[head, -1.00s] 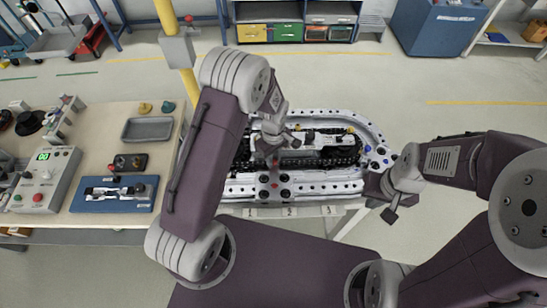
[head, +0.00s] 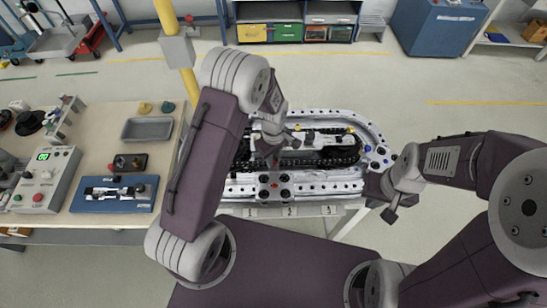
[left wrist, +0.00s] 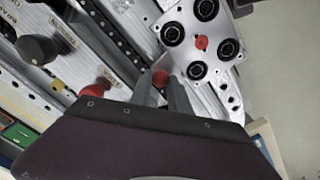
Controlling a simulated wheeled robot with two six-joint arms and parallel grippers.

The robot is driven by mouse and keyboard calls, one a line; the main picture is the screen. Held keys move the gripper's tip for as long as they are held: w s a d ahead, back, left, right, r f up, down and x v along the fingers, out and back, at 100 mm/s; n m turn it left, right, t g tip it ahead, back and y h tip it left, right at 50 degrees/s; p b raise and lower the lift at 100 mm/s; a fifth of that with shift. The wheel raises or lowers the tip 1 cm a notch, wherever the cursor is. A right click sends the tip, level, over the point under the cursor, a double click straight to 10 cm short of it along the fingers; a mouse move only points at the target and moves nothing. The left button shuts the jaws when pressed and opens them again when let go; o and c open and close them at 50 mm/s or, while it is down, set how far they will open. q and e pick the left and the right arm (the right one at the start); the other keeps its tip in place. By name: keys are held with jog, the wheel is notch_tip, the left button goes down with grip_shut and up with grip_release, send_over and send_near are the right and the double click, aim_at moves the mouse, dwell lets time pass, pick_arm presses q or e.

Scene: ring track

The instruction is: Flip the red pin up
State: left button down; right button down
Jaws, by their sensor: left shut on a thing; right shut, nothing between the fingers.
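The red pin (left wrist: 161,77) shows as a small red round end between my left fingertips in the left wrist view. The left gripper (left wrist: 163,88) is shut on it; its fingers hide most of the pin. In the head view the left gripper (head: 272,160) is low over the near side of the ring track (head: 325,188), and the pin cannot be made out there. A metal plate (left wrist: 222,50) with several black rings and a red centre (left wrist: 201,43) lies just beyond the fingertips. My right gripper (head: 390,214) is shut and empty, to the right of the track.
Another red knob (left wrist: 84,90) and a black knob (left wrist: 37,49) stand left of the left fingers. A white-and-black carriage (head: 312,140) is on the track. The left workbench (head: 90,215) holds a grey tray (head: 147,129) and a control box (head: 43,180).

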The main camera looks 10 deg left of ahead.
pick_arm(q)
notch_tip(320, 180, up, 2)
jog(key=shift+r+p, duration=0.1)
jog(key=shift+p, duration=0.6)
jog(key=c, duration=1.2)
grip_release()
jog(key=shift+r, duration=0.2)
notch_tip(320, 180, up, 8)
jog(key=b, duration=0.2)
jog(key=shift+r, duration=0.2)
jog(key=shift+f, duration=0.1)
